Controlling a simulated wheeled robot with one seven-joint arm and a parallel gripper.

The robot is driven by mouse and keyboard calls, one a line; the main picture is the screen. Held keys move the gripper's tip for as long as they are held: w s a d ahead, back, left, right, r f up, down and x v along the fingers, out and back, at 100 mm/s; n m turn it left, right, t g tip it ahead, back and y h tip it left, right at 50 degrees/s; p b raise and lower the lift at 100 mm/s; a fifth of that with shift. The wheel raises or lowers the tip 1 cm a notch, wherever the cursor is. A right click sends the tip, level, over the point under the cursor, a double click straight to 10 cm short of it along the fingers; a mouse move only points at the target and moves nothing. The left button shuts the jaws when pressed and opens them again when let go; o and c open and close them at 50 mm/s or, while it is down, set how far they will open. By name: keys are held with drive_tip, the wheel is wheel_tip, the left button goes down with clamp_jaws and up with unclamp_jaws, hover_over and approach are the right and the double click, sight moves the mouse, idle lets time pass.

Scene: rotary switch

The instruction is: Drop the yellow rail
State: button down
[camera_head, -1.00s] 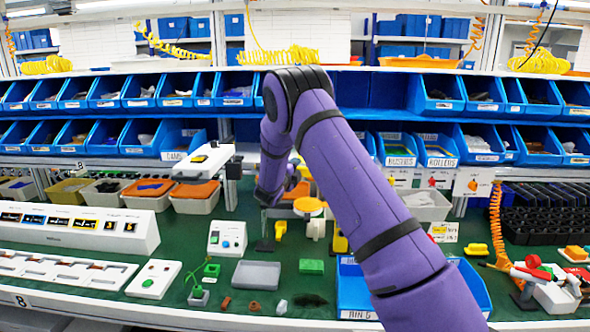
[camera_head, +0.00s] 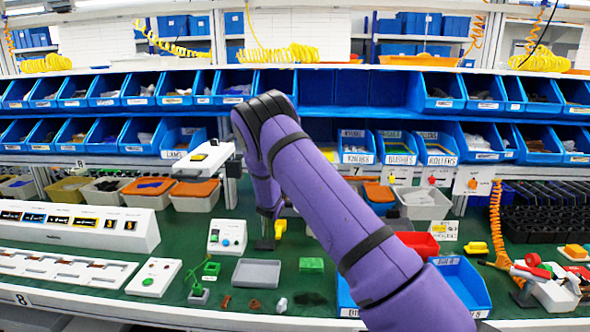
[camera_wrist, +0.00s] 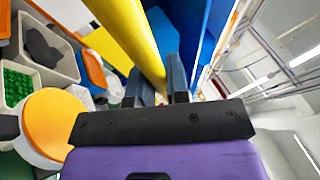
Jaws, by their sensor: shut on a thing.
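In the wrist view, the yellow rail (camera_wrist: 138,40) is a long, smooth yellow bar. It runs from the top of the picture down to my gripper (camera_wrist: 160,88), whose two dark fingers are shut on it. The rail's far end is out of that picture and its lower end is hidden at the fingers. In the head view my purple arm covers the gripper, and I cannot make out the rail there.
An orange round top (camera_wrist: 52,125) and a bin of green pieces (camera_wrist: 22,82) lie left in the wrist view. Blue bins (camera_head: 360,147) line the shelves. A red bin (camera_head: 418,243) and a blue tray (camera_head: 468,280) stand right of my arm. A grey tray (camera_head: 256,272) is at front.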

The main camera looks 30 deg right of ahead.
drive_tip(key=shift+s+a+f+m+h, duration=0.1)
drive_tip(key=shift+f+m+h, duration=0.25)
drive_tip(key=shift+h, duration=0.25)
drive_tip(key=shift+a+f+m+h, duration=0.1)
drive_tip(key=shift+f+m+h, duration=0.15)
drive_tip(key=shift+m+h, duration=0.3)
drive_tip(key=c, duration=1.1)
unclamp_jaws()
drive_tip(key=v, duration=1)
drive_tip(key=shift+s+a+f, duration=0.15)
drive_tip(key=shift+a+f, duration=0.05)
drive_tip(key=shift+f, duration=0.2)
